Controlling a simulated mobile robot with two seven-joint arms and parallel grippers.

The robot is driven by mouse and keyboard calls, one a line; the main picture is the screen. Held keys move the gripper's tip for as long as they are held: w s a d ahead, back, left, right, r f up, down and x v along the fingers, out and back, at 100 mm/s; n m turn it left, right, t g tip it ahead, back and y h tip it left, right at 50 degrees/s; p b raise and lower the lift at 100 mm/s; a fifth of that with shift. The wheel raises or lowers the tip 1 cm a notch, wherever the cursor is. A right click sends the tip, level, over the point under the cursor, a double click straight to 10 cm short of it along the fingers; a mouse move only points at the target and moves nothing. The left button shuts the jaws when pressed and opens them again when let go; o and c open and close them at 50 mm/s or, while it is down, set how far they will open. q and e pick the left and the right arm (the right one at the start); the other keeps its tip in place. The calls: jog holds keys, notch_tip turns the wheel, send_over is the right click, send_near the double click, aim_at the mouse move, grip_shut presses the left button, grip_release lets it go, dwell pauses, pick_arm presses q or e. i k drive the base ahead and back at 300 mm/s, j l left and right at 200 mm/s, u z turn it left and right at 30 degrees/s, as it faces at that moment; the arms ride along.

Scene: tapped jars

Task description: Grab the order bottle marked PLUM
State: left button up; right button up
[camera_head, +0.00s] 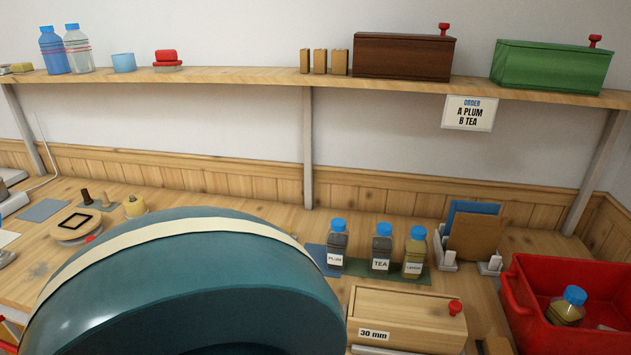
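The PLUM bottle (337,242) stands upright on the bench, dark with a blue cap and a white label reading PLUM. It is the leftmost of three bottles in a row. The TEA bottle (382,247) stands to its right, also dark with a blue cap. A yellowish bottle (415,252) with a small label stands at the right end. An order card (468,113) under the shelf reads A PLUM, B TEA. Neither of my grippers is in view.
A large teal rounded shape hides the lower left and centre. A wooden box (405,312) marked 30 mm lies in front of the bottles. A red bin (595,275) holding a capped bottle (567,306) is right. A holder (441,250) with boards stands beside the row.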

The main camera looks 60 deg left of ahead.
aim_at(337, 239)
jog(key=u, duration=1.95)
jog(key=k+j+z, duration=0.1)
jog(key=j+z, duration=0.15)
jog(key=k+j+z, duration=0.25)
jog(key=i+j, duration=0.05)
jog(key=i, duration=0.05)
